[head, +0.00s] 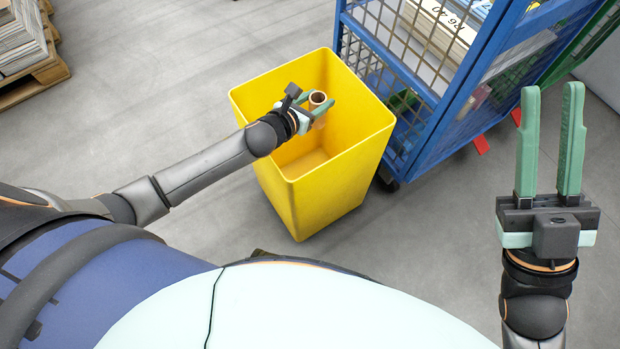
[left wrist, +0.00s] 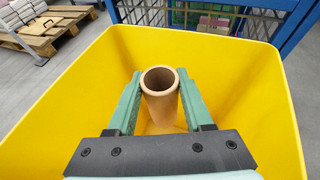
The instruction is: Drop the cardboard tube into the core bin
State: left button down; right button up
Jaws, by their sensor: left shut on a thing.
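The cardboard tube (head: 318,100) is a short brown hollow cylinder, held upright or nearly so. It also shows in the left wrist view (left wrist: 161,100), between the two green fingers. My left gripper (head: 320,106) is shut on the tube, over the opening of the yellow core bin (head: 340,190). The bin's walls surround the tube in the left wrist view (left wrist: 60,115). The tube's lower end is partly hidden, and I cannot tell its height above the bin floor. My right gripper (head: 549,140) is open and empty, to the right of the bin.
A blue mesh cage trolley (head: 455,110) holding papers stands close against the bin's right side. A wooden pallet (head: 50,72) with stacked newspapers (head: 20,40) is at the far left. The grey floor left of the bin is clear.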

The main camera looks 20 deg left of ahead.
jog(key=shift+r, duration=0.1)
pick_arm(q)
jog(key=shift+c, duration=1.1)
grip_release()
jog(key=shift+s+r, duration=0.1)
jog(key=shift+s, duration=0.05)
jog(key=shift+p+v, duration=0.7)
jog(key=shift+v, duration=0.5)
jog(key=p+v, duration=0.1)
jog(key=v, duration=0.3)
jog(key=shift+s+a+r, duration=0.1)
jog(key=shift+s, duration=0.05)
jog(key=p+v, duration=0.1)
jog(key=v, duration=0.4)
jog(key=shift+s+p, duration=0.2)
jog(key=shift+p, duration=0.1)
pick_arm(e)
jog(key=w+f+m+g+h, duration=0.2)
jog(key=w+f+m+h, duration=0.1)
jog(key=f, duration=0.4)
jog(key=w+d+f+m+g+h, duration=0.1)
jog(key=w+f+m+h, duration=0.3)
jog(key=f+h, duration=0.2)
jog(key=shift+d+f+g, duration=0.3)
jog(key=shift+f+g, duration=0.1)
jog(key=shift+f, duration=0.25)
